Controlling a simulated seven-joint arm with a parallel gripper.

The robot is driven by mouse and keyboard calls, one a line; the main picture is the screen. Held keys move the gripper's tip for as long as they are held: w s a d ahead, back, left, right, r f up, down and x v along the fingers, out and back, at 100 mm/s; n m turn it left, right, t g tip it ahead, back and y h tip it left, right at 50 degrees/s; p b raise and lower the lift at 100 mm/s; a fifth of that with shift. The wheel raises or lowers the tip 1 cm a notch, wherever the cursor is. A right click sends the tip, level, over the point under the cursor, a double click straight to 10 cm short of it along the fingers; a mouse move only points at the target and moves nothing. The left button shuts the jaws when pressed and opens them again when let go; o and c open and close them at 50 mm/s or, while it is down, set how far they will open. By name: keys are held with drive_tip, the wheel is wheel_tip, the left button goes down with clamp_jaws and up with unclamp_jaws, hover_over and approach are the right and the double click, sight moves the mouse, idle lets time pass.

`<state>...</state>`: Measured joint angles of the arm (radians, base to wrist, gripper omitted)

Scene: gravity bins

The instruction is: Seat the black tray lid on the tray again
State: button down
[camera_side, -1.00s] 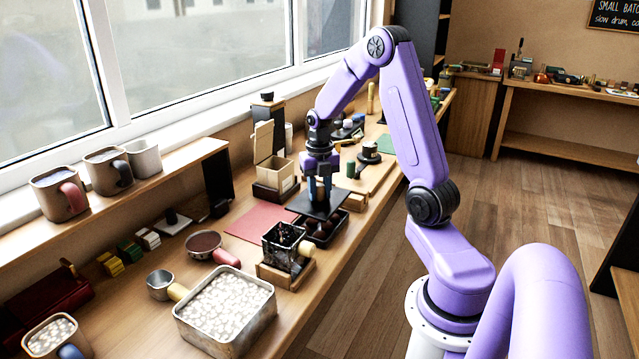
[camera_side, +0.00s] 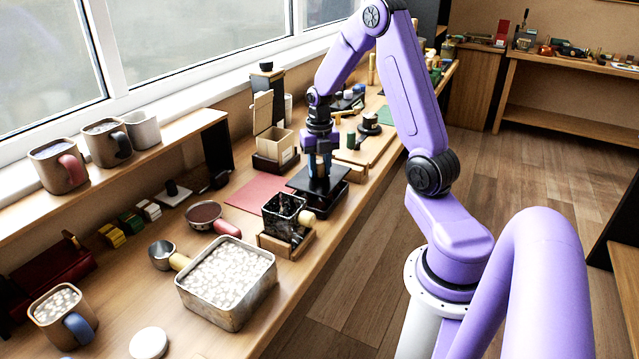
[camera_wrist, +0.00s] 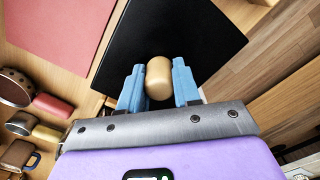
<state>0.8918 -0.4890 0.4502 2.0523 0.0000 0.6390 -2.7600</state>
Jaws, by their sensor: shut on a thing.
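The black tray lid (camera_side: 305,184) is a flat dark square with a tan knob (camera_wrist: 159,80) in its middle. My gripper (camera_side: 319,174) is shut on that knob, with blue fingers (camera_wrist: 159,88) on either side of it in the wrist view. The black tray (camera_side: 335,200) sits on the bench below the lid. The lid covers most of the tray and looks offset to its back left, close above it. I cannot tell whether they touch. The tray's inside is mostly hidden. The lid (camera_wrist: 170,35) fills the upper middle of the wrist view.
A black-speckled pot (camera_side: 283,212) in a wooden stand is just in front of the tray. A red mat (camera_side: 258,192) lies to its left, and a box-topped device (camera_side: 275,147) stands behind. The bench edge and open floor are to the right.

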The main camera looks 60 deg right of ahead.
sight(320, 179)
drive_tip(key=shift+f, duration=1.7)
drive_tip(key=shift+f, duration=0.5)
idle(0.5)
drive_tip(key=c, duration=0.7)
unclamp_jaws()
wheel_tip(320, 179, up, 17)
drive_tip(key=shift+r, duration=0.2)
